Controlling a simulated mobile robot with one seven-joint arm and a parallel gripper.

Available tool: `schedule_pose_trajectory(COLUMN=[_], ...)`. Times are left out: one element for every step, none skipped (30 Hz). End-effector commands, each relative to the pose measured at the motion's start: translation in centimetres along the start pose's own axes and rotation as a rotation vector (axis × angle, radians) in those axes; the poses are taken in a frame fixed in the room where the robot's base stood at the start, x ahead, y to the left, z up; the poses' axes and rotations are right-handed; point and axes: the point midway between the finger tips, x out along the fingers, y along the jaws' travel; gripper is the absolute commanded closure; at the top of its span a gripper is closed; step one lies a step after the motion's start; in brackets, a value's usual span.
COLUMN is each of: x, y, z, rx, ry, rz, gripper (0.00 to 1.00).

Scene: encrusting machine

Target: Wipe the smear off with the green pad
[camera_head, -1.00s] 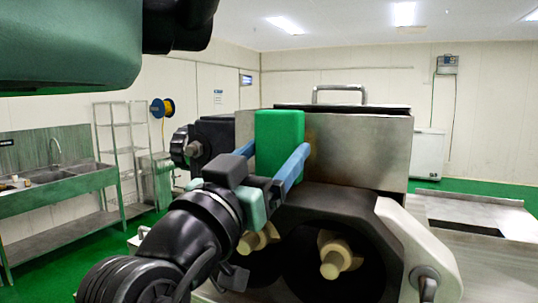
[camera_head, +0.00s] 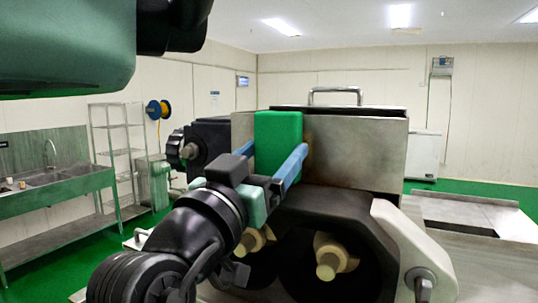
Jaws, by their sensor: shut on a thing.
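The green pad (camera_head: 279,143) is an upright block held between the blue fingers of my gripper (camera_head: 274,158). My gripper is shut on it. The pad is in front of the left part of the machine's steel hopper (camera_head: 360,150) and looks to be against its front face; I cannot tell whether it touches. A faint brownish smear (camera_head: 309,140) shows on the steel just right of the pad. Any part of it behind the pad is hidden.
Below the hopper is a dark housing with two round openings and beige rotors (camera_head: 332,257). A pale bracket (camera_head: 410,245) stands to the right, beside a steel table (camera_head: 480,225). A black knob (camera_head: 178,150) sticks out at left. A sink (camera_head: 55,185) stands farther left.

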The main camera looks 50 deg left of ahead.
Motion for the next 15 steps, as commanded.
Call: schedule_pose_trajectory(x=[0.11, 0.17, 0.24, 0.3, 0.36, 0.44, 0.5, 0.56, 0.64, 0.7, 0.76, 0.83, 0.85, 0.84, 0.83], y=[0.03, 0.04, 0.04, 0.04, 0.04, 0.04, 0.04, 0.05, 0.05, 0.05, 0.05, 0.06, 0.05, 0.06, 0.15], z=[0.0, 0.01, 0.03, 0.04, 0.06, 0.09, 0.12, 0.14, 0.17, 0.2, 0.22, 0.24, 0.24, 0.23, 0.23], rx=[0.0, 0.0, 0.0, 0.0, 0.0, 0.0, 0.0, 0.0, 0.0, 0.0, 0.0, 0.0, 0.001, 0.001, 0.001], ry=[0.001, 0.001, 0.001, 0.001, 0.001, 0.0, 0.0, 0.0, 0.0, -0.001, -0.001, -0.001, 0.0, 0.0, 0.0], rz=[0.001, 0.001, 0.001, 0.001, 0.001, 0.001, 0.001, 0.001, 0.001, 0.001, 0.001, 0.001, 0.001, 0.001, 0.001], gripper=[0.65, 0.65, 0.65, 0.65, 0.65, 0.65, 0.65, 0.65, 0.65, 0.65, 0.65, 0.65, 0.65, 0.65, 0.65])
